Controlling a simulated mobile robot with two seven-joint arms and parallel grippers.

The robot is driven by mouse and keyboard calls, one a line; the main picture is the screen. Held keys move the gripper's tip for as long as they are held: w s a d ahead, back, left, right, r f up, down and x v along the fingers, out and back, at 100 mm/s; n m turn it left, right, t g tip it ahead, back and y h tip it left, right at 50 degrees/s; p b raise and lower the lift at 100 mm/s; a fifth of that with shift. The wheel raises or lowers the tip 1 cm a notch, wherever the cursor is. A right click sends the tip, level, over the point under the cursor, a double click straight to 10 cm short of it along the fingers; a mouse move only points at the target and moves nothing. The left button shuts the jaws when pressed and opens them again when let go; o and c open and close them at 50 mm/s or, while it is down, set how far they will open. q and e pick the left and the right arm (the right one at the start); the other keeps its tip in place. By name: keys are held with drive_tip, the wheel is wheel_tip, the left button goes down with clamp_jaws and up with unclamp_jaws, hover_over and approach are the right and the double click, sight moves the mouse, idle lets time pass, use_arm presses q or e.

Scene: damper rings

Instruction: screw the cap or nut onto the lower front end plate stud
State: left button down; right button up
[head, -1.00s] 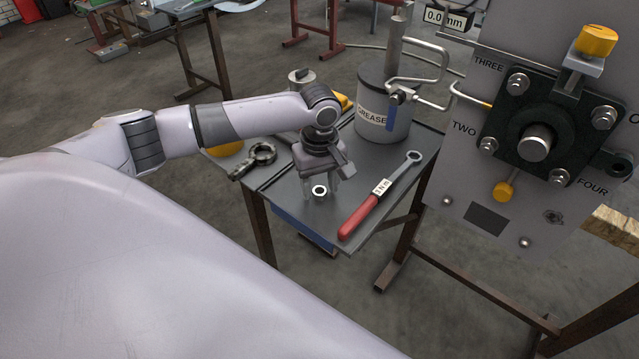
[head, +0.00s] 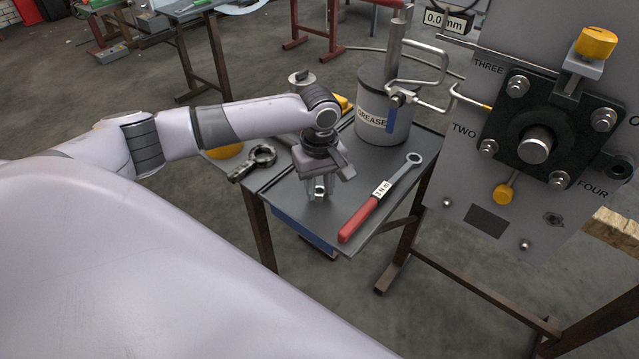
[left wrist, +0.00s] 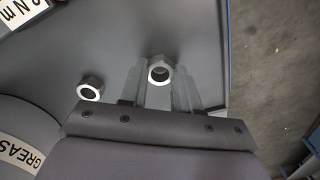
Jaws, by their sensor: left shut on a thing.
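My left gripper (head: 319,192) points down at the small grey table and is shut on a steel nut (left wrist: 159,70). The nut shows between the fingertips in the left wrist view, and in the head view it sits low, at or close to the tabletop; I cannot tell if it touches. A second nut (left wrist: 89,90) lies on the table beside the gripper. The black end plate (head: 520,110) is on the upright panel at the right, with studs or bolts at its corners, including a lower one (head: 559,180). I cannot tell which stud is the front one. My right gripper is not in view.
A red-handled torque wrench (head: 360,217) lies on the table (head: 285,205), right of the gripper. A grease can (head: 385,105) stands behind it. A dark ring-ended tool (head: 252,162) lies at left. Yellow knobs (head: 597,41) stick out from the panel (head: 455,160).

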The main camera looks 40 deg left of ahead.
use_arm(q)
drive_tip(key=shift+r+p, duration=0.85)
drive_tip(key=shift+r, duration=0.05)
wheel_tip(320, 180, up, 2)
drive_tip(key=shift+r+p, duration=0.1)
drive_tip(key=shift+p, duration=0.85)
drive_tip(key=shift+r, duration=0.3)
drive_tip(key=shift+r+b, duration=0.3)
drive_tip(key=shift+r, duration=0.1)
